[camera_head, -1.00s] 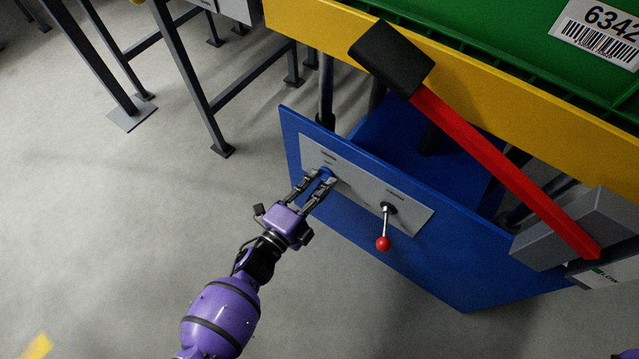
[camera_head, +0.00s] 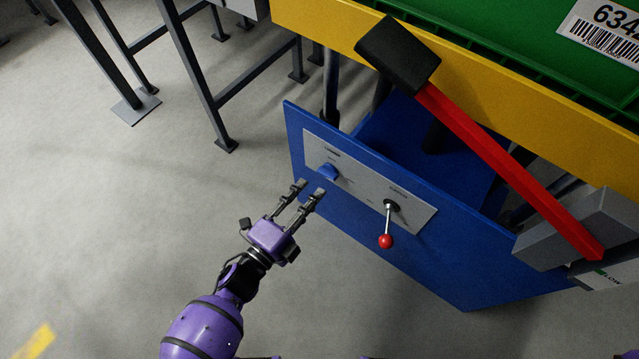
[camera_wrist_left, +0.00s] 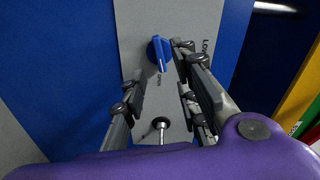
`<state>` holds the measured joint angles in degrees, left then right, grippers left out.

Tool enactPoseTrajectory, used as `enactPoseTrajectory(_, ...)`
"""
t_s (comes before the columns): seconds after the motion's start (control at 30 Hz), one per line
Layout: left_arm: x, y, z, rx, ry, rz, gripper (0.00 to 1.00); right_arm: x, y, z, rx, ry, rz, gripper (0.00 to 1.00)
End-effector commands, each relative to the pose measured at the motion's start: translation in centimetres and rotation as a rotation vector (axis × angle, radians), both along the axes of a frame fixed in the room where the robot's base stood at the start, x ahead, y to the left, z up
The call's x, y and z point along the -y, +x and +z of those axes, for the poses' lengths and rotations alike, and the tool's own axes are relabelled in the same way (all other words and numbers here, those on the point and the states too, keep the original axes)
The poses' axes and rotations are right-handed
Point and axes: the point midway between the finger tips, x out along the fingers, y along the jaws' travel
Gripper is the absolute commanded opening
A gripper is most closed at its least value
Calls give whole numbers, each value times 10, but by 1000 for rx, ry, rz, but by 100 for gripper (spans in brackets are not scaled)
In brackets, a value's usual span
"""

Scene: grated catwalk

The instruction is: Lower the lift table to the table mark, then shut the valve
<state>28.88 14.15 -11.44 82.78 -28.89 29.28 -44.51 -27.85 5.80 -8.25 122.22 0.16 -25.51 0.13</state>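The blue valve knob (camera_head: 328,172) sits on the grey control plate (camera_head: 348,187) of the blue panel. In the left wrist view the knob (camera_wrist_left: 159,53) has a white line directed at the word "OPEN". A lever with a red ball (camera_head: 386,241) hangs on the same plate, right of the knob. The lift table has a yellow edge (camera_head: 330,28) and stands above the panel. My left gripper (camera_head: 309,190) is open and empty, just short of the knob and apart from it. Its fingers (camera_wrist_left: 186,68) also show in the left wrist view. My right gripper is out of view.
A green crate (camera_head: 490,40) rests on the lift table. A red bar (camera_head: 510,170) with a black end block slants in front of the yellow edge. A grey block (camera_head: 575,228) is at right. Dark steel legs (camera_head: 200,80) stand at the back left. The left floor is clear.

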Motion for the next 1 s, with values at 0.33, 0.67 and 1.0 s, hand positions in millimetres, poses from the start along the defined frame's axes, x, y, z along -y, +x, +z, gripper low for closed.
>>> enactPoseTrajectory(0.33,-34,-46,0,-1,1,0,28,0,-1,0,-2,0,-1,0)
enactPoseTrajectory(0.67,-37,-51,0,1,-1,-1,28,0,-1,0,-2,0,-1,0)
enactPoseTrajectory(1.0,-37,-51,0,1,-1,0,28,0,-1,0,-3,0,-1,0)
